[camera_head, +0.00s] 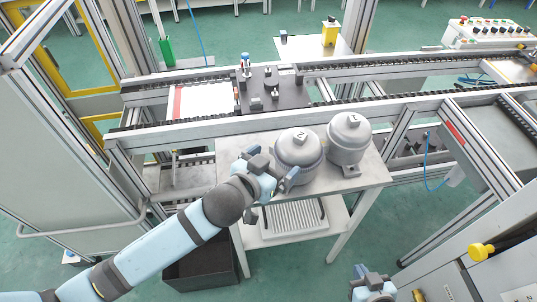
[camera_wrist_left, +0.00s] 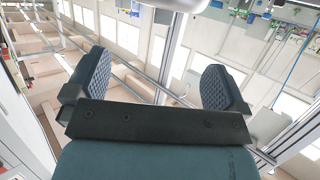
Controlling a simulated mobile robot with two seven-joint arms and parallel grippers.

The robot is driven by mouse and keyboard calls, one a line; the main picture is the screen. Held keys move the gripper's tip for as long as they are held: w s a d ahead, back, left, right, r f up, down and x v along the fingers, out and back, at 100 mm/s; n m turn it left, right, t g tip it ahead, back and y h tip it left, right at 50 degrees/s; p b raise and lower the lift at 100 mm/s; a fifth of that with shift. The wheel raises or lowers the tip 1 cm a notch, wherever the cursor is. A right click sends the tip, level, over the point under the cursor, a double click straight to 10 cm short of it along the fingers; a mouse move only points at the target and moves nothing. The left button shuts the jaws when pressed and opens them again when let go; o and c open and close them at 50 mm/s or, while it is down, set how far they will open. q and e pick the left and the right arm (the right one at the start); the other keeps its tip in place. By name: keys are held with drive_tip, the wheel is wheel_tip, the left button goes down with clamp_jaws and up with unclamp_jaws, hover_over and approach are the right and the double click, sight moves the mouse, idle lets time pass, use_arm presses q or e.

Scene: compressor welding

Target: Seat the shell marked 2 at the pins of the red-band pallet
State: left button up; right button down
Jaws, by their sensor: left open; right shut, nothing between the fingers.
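The shell marked 2 (camera_head: 299,150) is a grey domed can standing upright on a small grey table (camera_head: 235,160), its number on top. My left gripper (camera_head: 271,168) is at the near left side of this shell, open, with its fingers spread. I cannot tell whether a finger touches the shell. The open fingers (camera_wrist_left: 157,88) also show in the left wrist view, with nothing held between them. The pallet's red band (camera_head: 177,103) shows on the conveyor behind the table, beside a white plate and a dark fixture (camera_head: 270,92) with small upright parts. My right gripper (camera_head: 364,272) is shut and empty at the bottom edge.
A shell marked 1 (camera_head: 349,137) stands close to the right of shell 2 on the same table. The conveyor's front rail (camera_head: 200,131) runs between table and pallet. A black bin (camera_head: 205,262) is on the floor below. A control box (camera_head: 487,33) is at the far right.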

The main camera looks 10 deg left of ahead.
sight(297, 138)
use_arm(q)
drive_tip(key=p+x, duration=0.1)
drive_tip(key=x, duration=0.7)
drive_tip(key=shift+w+r, duration=0.2)
drive_tip(key=shift+w+d+p, duration=0.15)
drive_tip(key=shift+w+p, duration=0.15)
drive_tip(key=shift+w, duration=0.2)
drive_tip(key=p+x, duration=0.1)
drive_tip(key=x, duration=0.2)
drive_tip(key=shift+w+f, duration=0.1)
drive_tip(key=shift+w, duration=0.25)
drive_tip(key=shift+w+d+f, duration=0.2)
drive_tip(key=shift+w+d, duration=0.05)
drive_tip(key=shift+w, duration=0.05)
drive_tip(key=shift+c, duration=0.2)
